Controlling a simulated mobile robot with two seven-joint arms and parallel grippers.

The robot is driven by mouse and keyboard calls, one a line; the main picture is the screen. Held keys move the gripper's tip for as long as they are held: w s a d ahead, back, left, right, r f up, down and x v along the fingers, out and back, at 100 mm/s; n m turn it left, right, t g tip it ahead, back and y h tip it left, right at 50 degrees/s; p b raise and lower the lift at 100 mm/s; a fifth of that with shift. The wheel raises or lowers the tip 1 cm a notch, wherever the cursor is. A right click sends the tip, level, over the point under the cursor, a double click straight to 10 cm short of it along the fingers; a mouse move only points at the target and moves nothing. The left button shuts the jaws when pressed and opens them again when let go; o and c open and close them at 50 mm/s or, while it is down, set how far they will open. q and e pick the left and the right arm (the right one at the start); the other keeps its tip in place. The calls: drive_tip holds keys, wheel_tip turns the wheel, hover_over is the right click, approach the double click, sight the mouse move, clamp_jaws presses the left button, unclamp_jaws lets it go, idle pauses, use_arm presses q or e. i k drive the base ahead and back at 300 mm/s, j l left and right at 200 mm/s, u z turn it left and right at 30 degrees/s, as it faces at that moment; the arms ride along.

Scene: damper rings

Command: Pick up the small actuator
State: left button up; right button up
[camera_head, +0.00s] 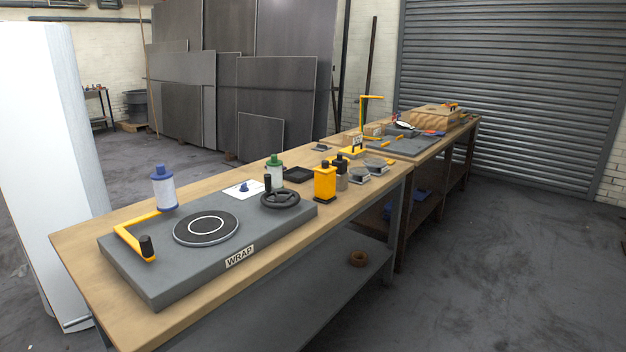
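No part is clearly marked as the small actuator, and I cannot tell for sure which one it is. A yellow block with a black top (325,184) stands upright on the wooden bench (200,315), right of the grey WRAP plate (160,277). Neither of my grippers is in view.
The WRAP plate bears a ringed disc (207,229), a yellow crank (131,242) and a black handwheel (280,199). Blue-capped (163,190) and green-capped (274,170) bottles stand near. A second bench extends beyond. Open floor (480,270) lies to the right.

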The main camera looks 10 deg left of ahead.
sight(325, 177)
drive_tip(key=i+l+u, duration=0.15)
drive_tip(key=i+l, duration=0.5)
drive_tip(key=i+l+u, duration=0.15)
drive_tip(key=i+l, duration=0.45)
drive_tip(key=l, duration=0.1)
